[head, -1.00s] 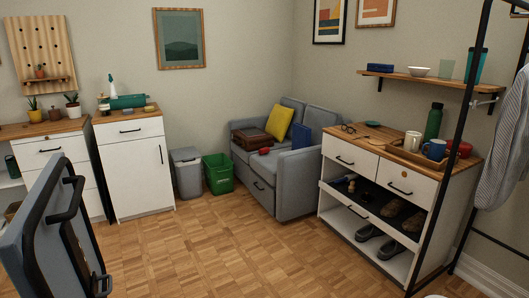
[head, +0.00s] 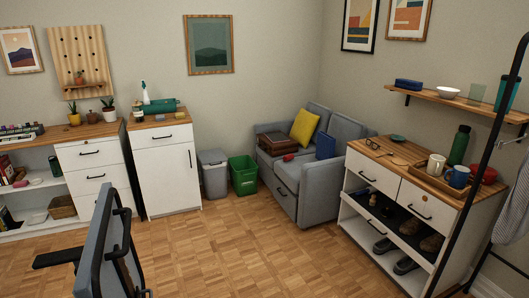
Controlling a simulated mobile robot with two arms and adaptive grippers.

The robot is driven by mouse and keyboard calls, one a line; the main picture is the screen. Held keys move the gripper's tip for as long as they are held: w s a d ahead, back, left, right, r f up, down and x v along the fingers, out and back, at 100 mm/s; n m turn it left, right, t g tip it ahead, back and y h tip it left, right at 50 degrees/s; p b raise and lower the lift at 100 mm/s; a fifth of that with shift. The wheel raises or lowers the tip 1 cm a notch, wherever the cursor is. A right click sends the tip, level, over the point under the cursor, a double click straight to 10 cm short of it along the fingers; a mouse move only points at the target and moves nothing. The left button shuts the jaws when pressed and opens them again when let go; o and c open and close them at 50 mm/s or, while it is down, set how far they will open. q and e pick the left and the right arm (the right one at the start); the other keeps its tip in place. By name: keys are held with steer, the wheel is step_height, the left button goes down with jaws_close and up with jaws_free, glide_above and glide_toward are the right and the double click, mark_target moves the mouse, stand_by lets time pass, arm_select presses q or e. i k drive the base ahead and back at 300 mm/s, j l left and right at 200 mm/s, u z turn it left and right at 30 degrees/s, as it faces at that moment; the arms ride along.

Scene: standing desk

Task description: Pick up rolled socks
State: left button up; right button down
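I cannot pick out the rolled socks with certainty. A small red item (head: 289,157) lies on the seat of the grey sofa (head: 312,205), too small to identify. Small dark and pale items (head: 373,200) lie on the black shelf of the white cabinet at the right, left of a pair of brown shoes (head: 411,226); they are also too small to name. Neither of my grippers is in view.
An office chair (head: 92,245) stands close at the front left. A grey bin (head: 213,173) and a green bin (head: 243,175) stand left of the sofa. A black rack post (head: 483,165) rises at the right. The wooden floor (head: 220,250) in the middle is clear.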

mark_target(290, 156)
steer(key=i, duration=3)
steer(key=i+z, duration=0.15)
steer(key=i, duration=0.3)
steer(key=i+j+z, duration=0.15)
steer(key=i, duration=0.3)
steer(key=i+j+z, duration=0.15)
steer(key=i, duration=0.3)
